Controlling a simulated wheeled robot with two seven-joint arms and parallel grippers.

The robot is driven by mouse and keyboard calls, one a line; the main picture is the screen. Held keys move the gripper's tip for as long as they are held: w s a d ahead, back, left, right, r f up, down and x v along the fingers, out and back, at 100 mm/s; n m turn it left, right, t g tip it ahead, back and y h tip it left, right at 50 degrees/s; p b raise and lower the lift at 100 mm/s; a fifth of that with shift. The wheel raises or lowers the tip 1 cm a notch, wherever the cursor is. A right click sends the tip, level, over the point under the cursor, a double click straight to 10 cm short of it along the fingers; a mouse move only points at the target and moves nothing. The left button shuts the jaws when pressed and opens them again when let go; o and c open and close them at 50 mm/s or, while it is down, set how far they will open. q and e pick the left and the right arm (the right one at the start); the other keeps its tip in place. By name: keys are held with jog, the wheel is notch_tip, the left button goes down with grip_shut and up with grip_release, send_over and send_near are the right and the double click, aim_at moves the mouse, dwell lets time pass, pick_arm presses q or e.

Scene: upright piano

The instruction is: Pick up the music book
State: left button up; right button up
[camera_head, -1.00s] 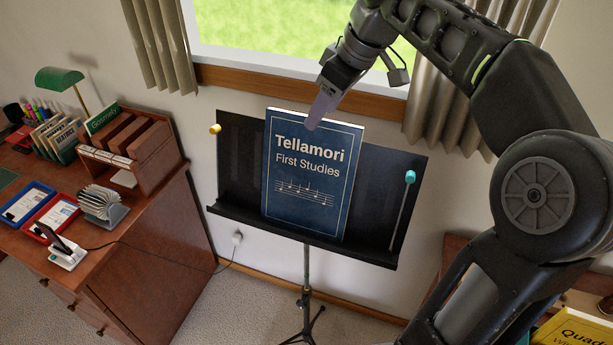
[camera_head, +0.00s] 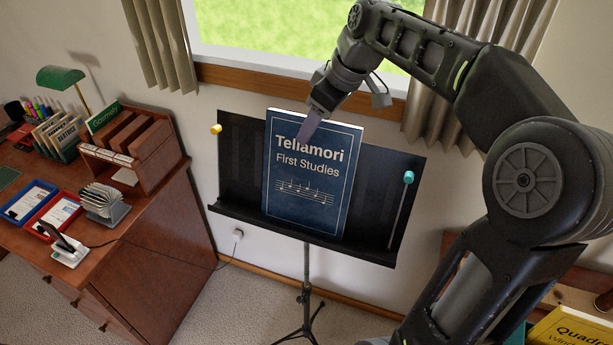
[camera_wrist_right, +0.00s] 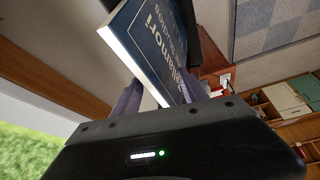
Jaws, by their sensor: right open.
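The music book (camera_head: 307,190), dark blue with the title "Tellamori First Studies", stands leaning on the black music stand (camera_head: 232,165). My right gripper (camera_head: 311,120) comes from above at the book's top edge, with one finger in front of the cover, over part of the title. In the right wrist view, the book (camera_wrist_right: 150,45) reaches between the two spread fingers of the right gripper (camera_wrist_right: 158,94). The gripper is open, and I cannot tell whether either finger touches the book. In the head view the other finger is hidden. My left gripper is not in view.
A teal-ended clip (camera_head: 408,178) and a yellow clip (camera_head: 215,129) sit at the stand's sides. A wooden desk (camera_head: 140,255) with trays and a green lamp (camera_head: 60,78) stands left. A yellow book (camera_head: 570,328) lies lower right. The window and curtains are behind.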

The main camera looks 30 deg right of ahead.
jog(key=shift+f, duration=0.25)
dwell(0.3)
jog(key=shift+c, duration=0.3)
grip_shut()
dwell(0.3)
jog(key=shift+d+r, duration=0.1)
dwell(0.8)
